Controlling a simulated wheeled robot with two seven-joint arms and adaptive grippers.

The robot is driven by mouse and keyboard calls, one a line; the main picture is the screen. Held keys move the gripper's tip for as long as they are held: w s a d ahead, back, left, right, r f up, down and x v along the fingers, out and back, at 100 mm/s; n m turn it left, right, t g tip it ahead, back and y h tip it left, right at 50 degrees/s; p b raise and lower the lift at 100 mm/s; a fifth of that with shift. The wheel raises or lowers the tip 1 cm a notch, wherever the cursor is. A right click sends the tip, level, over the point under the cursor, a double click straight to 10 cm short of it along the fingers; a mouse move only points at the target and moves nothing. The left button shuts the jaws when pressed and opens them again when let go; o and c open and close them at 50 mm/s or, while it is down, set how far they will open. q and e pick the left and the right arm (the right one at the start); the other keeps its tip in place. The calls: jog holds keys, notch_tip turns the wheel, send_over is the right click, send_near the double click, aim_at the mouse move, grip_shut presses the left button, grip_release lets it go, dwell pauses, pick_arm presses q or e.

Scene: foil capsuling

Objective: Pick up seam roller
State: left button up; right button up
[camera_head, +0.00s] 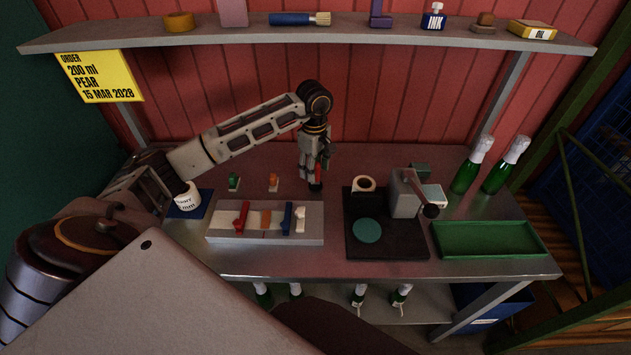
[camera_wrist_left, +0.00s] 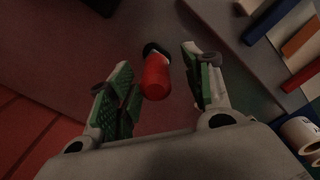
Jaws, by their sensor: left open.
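A small upright piece with a red handle and a dark end (camera_head: 317,176) stands on the table below my left gripper. It may be the seam roller, but its end is too small to tell. My left gripper (camera_head: 315,160) is open and points down over it. In the left wrist view the red handle (camera_wrist_left: 156,76) lies between the two open, green-padded fingers (camera_wrist_left: 165,88), with a gap on each side. My right gripper is not in view.
Small green (camera_head: 234,181) and orange (camera_head: 273,182) pieces stand left of the gripper. A grey block (camera_head: 265,238) with coloured tools is in front. A tape roll (camera_head: 363,184) and a black-based press (camera_head: 405,195) stand to the right, then a green tray (camera_head: 488,239) and bottles (camera_head: 470,168).

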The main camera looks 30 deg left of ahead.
pick_arm(q)
jog(key=shift+w+f+p, duration=0.2)
jog(key=shift+f+p, duration=0.2)
jog(key=shift+f, duration=1.5)
jog(key=c, duration=1)
